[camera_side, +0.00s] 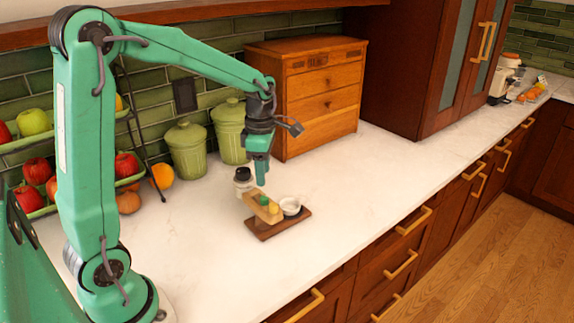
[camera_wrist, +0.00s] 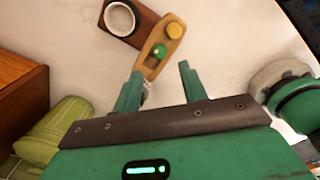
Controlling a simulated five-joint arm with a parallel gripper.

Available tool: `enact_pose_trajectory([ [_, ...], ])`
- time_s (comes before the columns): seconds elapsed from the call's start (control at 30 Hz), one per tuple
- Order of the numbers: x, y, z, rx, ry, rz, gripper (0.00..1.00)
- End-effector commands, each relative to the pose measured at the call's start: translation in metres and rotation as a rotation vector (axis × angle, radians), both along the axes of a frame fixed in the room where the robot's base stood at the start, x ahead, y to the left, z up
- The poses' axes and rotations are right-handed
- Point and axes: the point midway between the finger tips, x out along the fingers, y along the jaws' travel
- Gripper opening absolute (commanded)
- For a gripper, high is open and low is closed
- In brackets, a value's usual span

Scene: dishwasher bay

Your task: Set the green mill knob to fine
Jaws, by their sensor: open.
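The green knob (camera_side: 264,200) sits on the sloped tan wooden mill body (camera_side: 257,209), beside a yellow knob (camera_side: 273,208). The wrist view shows the green knob (camera_wrist: 158,52) with a small pale mark, and the yellow knob (camera_wrist: 175,30) beyond it. No scale marks are legible. The mill stands on a dark wooden base (camera_side: 268,234) with a white round cup (camera_side: 290,205). My gripper (camera_side: 262,183) points down just above the mill. In the wrist view my gripper (camera_wrist: 157,78) is open and empty, its fingertips short of the green knob.
A small dark-topped jar (camera_side: 243,180) stands just behind the mill. Green lidded canisters (camera_side: 188,150) and a wooden drawer chest (camera_side: 322,95) stand farther back. A fruit rack (camera_side: 50,180) is at the left. The white counter right of the mill is clear to its front edge.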

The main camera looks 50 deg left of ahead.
Motion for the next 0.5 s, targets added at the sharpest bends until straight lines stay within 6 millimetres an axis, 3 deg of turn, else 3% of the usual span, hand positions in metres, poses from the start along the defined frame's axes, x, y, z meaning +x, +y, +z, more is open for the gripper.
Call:
enact_pose_trajectory([
  [0.5,-0.001,0.000,-0.056,-0.001,0.004,-0.002,0.42],
])
